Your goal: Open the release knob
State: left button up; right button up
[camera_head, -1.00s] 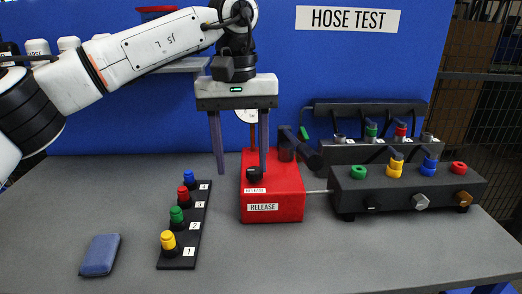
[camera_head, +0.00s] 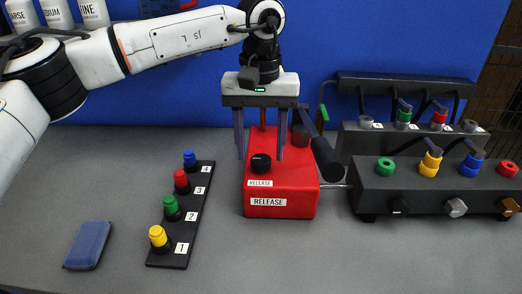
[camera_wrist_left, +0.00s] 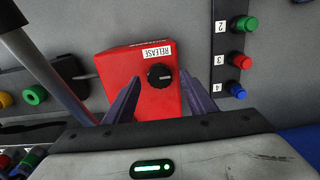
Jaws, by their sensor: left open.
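The release knob (camera_head: 260,162) is a black round knob with a white mark, on top of the red release box (camera_head: 281,192). Labels reading RELEASE are beside it and on the box front. My left gripper (camera_head: 260,157) points down from above, open, with its two fingers on either side of the knob. In the left wrist view the knob (camera_wrist_left: 159,77) lies between the open left gripper's fingers (camera_wrist_left: 160,72), with space visible around it. I cannot tell the exact height of the fingertips. My right gripper is not in view.
A black lever (camera_head: 327,158) stands close to the box's right side. A dark hose fixture (camera_head: 365,190) with coloured fittings is at right. A black strip (camera_head: 190,225) with coloured, numbered pegs and a blue pad (camera_head: 88,245) are at left. The front table is clear.

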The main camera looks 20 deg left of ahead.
pick_arm(q)
jog(key=shift+f, duration=0.85)
jog(key=c, duration=1)
jog(key=shift+c, duration=0.2)
jog(key=shift+n, duration=0.4)
jog(key=n, duration=0.3)
jog(key=shift+r+n, duration=0.1)
jog(key=shift+n, duration=0.3)
jog(key=n, duration=0.4)
jog(key=shift+w+p, duration=0.1)
jog(key=shift+p, duration=0.2)
jog(key=n, duration=0.9)
jog(key=shift+n, duration=0.3)
